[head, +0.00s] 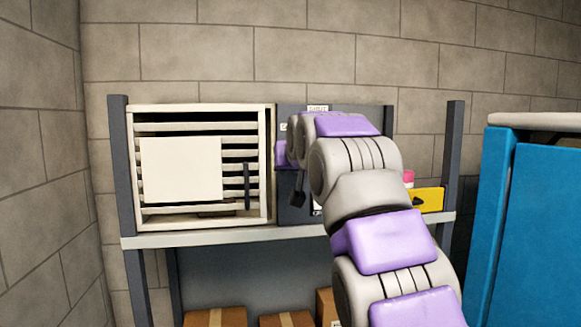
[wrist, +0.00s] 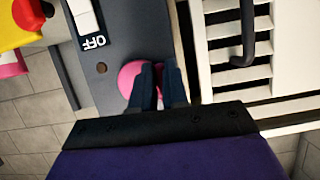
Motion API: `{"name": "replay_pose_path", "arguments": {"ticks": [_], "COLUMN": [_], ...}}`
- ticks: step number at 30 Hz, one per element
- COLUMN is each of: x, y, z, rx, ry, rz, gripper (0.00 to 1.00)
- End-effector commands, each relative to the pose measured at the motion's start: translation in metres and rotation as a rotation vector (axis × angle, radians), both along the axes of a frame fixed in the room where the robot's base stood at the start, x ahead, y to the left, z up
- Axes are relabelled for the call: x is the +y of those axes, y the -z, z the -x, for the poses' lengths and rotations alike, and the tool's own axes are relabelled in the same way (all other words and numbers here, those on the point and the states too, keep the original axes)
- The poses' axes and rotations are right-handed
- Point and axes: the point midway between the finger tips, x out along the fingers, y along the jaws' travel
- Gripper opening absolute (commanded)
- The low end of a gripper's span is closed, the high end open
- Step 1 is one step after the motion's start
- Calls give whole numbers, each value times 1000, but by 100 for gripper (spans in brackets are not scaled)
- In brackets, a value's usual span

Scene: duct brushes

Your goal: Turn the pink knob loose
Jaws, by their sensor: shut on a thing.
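The pink knob (wrist: 129,80) is on the dark panel (wrist: 112,50) in the wrist view, partly hidden behind my fingers. My gripper (wrist: 160,75) is shut on the knob, its dark fingers close together over the knob's right part. In the head view my arm hides the knob, and my gripper (head: 297,195) shows only in part in front of the dark panel (head: 293,213). The knob's thread and how far it is turned cannot be seen.
A cream louvred vent (head: 255,160) with a dark handle (head: 247,186) stands left of the panel on a metal shelf (head: 230,236). A white OFF label (wrist: 95,43) is on the panel. A yellow object (head: 431,199) lies right. A blue cabinet (head: 540,220) stands far right; boxes (head: 215,317) sit below.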

Motion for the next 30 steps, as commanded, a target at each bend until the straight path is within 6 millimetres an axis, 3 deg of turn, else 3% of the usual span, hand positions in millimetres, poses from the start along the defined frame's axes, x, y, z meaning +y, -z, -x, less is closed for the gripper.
{"name": "replay_pose_path", "arguments": {"ticks": [14, 15, 23, 30], "x": [0, 0, 0, 0], "y": [-3, -3, -2, -3], "z": [0, 0, 1, 3], "rx": [-12, -12, -10, -10], "ry": [0, 0, 0, 0], "rz": [12, 12, 13, 13], "gripper": [0, 15, 39, 39]}}
